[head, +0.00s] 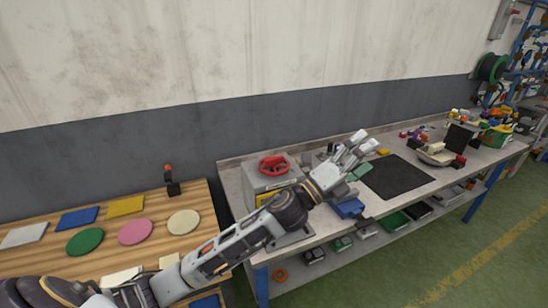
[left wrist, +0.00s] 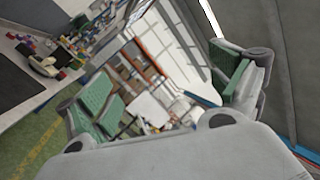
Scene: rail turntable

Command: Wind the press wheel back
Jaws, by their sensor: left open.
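The press wheel (head: 273,165) is a red handwheel lying flat on top of a grey box-shaped press (head: 256,182) at the left end of the grey workbench. My left arm crosses in front of the press and hides part of its front. My left gripper (head: 364,141) is well to the right of the wheel, above the bench, and does not touch it. In the left wrist view its two fingers with green pads stand wide apart, with nothing between them (left wrist: 167,75). The wheel does not show in that view. My right gripper is in neither view.
A wooden table (head: 205,205) with coloured squares and discs stands at the left. The grey bench carries a black mat (head: 396,176), a blue block (head: 348,208) under my gripper, and a bowl (head: 434,156) farther right. A wall runs behind. Clear space lies above the wheel.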

